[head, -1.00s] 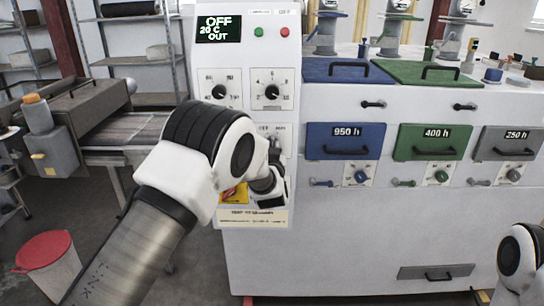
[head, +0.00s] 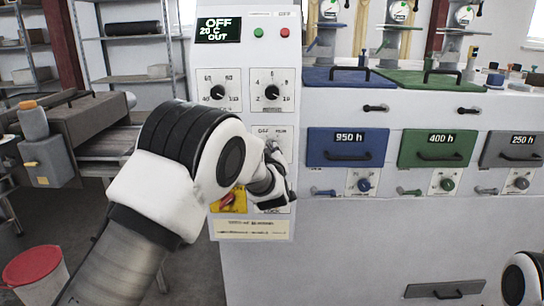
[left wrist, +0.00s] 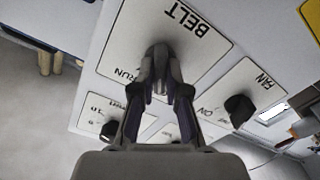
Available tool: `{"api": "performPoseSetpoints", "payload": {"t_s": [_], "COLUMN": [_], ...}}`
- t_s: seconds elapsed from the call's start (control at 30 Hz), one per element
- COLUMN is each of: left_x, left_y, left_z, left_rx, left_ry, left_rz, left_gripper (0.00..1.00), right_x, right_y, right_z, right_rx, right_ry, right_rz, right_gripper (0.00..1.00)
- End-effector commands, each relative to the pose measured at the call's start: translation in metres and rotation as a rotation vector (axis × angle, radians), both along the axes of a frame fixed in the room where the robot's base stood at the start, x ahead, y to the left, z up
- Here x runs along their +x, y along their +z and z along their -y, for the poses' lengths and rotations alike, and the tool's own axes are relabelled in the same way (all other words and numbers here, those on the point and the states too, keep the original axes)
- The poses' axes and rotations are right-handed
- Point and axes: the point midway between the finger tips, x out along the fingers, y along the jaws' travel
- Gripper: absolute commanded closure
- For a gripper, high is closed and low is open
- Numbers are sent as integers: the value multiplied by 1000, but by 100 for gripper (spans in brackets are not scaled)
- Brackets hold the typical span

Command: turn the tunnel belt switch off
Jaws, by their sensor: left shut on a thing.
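The belt switch is a dark knob (left wrist: 158,52) on a white plate marked BELT and RUN in the left wrist view. My left gripper (left wrist: 161,88) is shut on this knob, with a finger on each side. In the head view my left gripper (head: 272,178) is at the lower part of the white control panel (head: 205,60). My left arm and gripper hide the belt knob there, so its setting cannot be read. My right gripper is out of view.
The fan knob (left wrist: 240,108) is beside the belt plate. The panel has an OFF display (head: 218,29), two dials and a yellow plate with a red switch (head: 228,199) close below my gripper. A blue drawer (head: 347,147) and a green drawer (head: 437,148) are to the right.

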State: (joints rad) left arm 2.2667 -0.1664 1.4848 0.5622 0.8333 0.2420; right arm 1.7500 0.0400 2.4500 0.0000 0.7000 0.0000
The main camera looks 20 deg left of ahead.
Motion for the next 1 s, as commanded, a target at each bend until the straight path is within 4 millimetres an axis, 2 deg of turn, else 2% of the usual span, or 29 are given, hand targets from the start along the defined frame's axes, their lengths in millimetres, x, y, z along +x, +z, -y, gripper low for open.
{"api": "performPoseSetpoints", "payload": {"t_s": [0.43,0.47,0.5,0.83,1.0], "left_x": [0,0,0,-2,-26], "left_y": [2,2,2,1,1], "left_z": [0,0,0,1,8], "left_rx": [-14,-13,-13,-12,-9], "left_ry": [1,1,1,0,-1], "left_rz": [7,7,7,3,2], "left_gripper": [100,76,62,61,61], "right_x": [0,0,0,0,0], "right_y": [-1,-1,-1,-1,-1], "right_z": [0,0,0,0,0], "right_rx": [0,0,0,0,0], "right_ry": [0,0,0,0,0], "right_rz": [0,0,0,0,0], "right_gripper": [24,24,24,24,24]}}
